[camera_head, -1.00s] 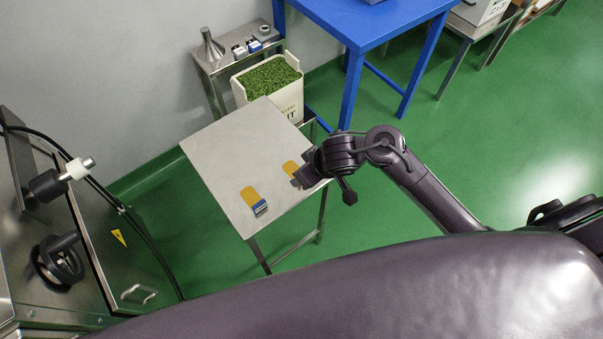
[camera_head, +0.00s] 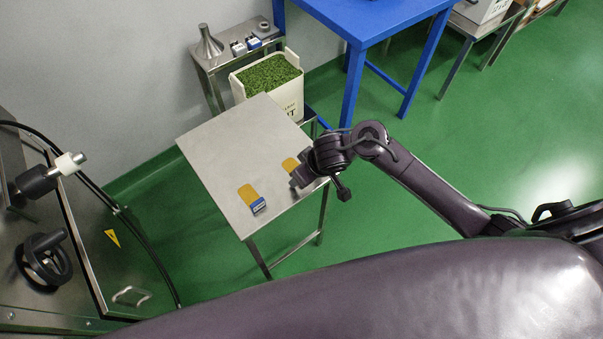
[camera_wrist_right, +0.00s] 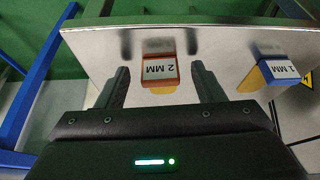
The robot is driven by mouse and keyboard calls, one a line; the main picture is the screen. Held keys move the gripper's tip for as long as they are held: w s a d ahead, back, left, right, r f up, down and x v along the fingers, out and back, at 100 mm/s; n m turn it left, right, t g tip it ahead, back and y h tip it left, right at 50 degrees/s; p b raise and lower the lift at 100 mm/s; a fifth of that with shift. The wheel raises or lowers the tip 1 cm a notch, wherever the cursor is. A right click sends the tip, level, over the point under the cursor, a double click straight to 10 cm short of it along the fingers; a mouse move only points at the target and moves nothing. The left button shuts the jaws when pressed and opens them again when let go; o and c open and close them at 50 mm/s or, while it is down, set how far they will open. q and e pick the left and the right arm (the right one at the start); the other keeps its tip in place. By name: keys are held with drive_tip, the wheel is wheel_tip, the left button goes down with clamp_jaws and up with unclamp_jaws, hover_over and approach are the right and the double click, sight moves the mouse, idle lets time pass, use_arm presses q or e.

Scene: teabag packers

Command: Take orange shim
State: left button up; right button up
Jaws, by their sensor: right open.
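The orange shim (camera_wrist_right: 160,70), a tab with an orange-red block labelled 2 MM, lies on the steel table (camera_head: 222,148). In the head view its yellow-orange plate (camera_head: 289,164) shows beside my right gripper (camera_head: 301,177), which hides the rest. In the right wrist view my right gripper (camera_wrist_right: 160,82) is open, with one finger on each side of the 2 MM block and a gap to both. Whether the fingers are level with it in height is hard to tell. A second shim (camera_head: 250,198) with a blue block, labelled 1 MM in the wrist view (camera_wrist_right: 280,73), lies nearby. My left gripper is out of view.
A bin of green leaves (camera_head: 268,76) stands behind the table, with a small steel stand (camera_head: 228,56) holding a funnel and small parts beyond it. A blue table (camera_head: 375,18) is at the back. A machine with a handwheel (camera_head: 45,258) is at left. The table's left half is clear.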

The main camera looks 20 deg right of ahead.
drive_tip(key=c, duration=1.1)
drive_tip(key=shift+o, duration=0.2)
drive_tip(key=shift+r, duration=0.15)
